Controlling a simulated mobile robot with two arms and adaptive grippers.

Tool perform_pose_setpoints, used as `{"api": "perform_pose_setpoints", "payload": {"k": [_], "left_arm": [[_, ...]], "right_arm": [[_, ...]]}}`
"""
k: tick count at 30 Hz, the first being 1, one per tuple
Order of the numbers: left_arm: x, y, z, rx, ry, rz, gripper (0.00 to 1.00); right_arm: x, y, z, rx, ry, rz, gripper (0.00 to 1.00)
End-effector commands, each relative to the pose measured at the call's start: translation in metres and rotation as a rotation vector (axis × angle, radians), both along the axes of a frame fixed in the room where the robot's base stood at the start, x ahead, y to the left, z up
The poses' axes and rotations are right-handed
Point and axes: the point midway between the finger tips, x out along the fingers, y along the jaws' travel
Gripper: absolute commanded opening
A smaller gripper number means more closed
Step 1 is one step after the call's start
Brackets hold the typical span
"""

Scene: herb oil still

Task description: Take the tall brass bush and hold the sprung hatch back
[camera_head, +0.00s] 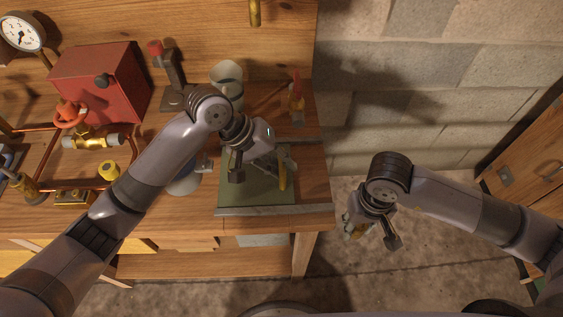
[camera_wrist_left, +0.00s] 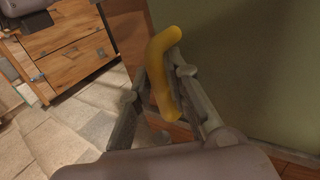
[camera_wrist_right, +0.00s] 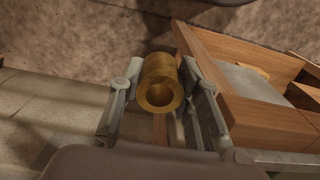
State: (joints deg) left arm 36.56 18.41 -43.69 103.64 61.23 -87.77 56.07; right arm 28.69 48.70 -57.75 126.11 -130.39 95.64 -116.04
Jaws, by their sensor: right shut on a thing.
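My right gripper (camera_wrist_right: 160,95) is shut on a hollow brass bush (camera_wrist_right: 161,78), with a finger on each side of it. In the head view this gripper (camera_head: 357,225) hangs over the floor, right of the bench, and mostly hides the bush. The green hatch (camera_head: 245,197) is at the right end of the bench; I cannot tell whether it is raised. Its yellow handle (camera_wrist_left: 166,75) lies between the spread fingers of my left gripper (camera_wrist_left: 158,95), closer to the right finger. In the head view the left gripper (camera_head: 272,163) is at the handle (camera_head: 283,177).
A red box (camera_head: 98,85), copper pipes and brass valves fill the bench's left side. A grey cup (camera_head: 227,73) and a red-handled tool (camera_head: 296,95) stand behind the hatch. A wooden cabinet (camera_head: 530,170) is at far right. Open floor lies between bench and cabinet.

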Motion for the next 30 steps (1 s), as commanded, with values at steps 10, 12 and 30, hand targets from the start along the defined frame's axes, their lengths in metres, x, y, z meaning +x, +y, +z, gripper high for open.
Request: {"api": "perform_pose_setpoints", "payload": {"k": [10,12,30], "left_arm": [[0.000,0.000,0.000,0.000,0.000,0.000,0.00],[0.000,0.000,0.000,0.000,0.000,0.000,0.00],[0.000,-0.022,0.003,-0.002,0.002,-0.001,0.00]], "right_arm": [[0.000,0.000,0.000,0.000,0.000,0.000,0.01],[0.000,0.000,0.000,0.000,0.000,0.000,0.01],[0.000,0.000,0.013,0.000,0.000,0.000,0.01]]}}
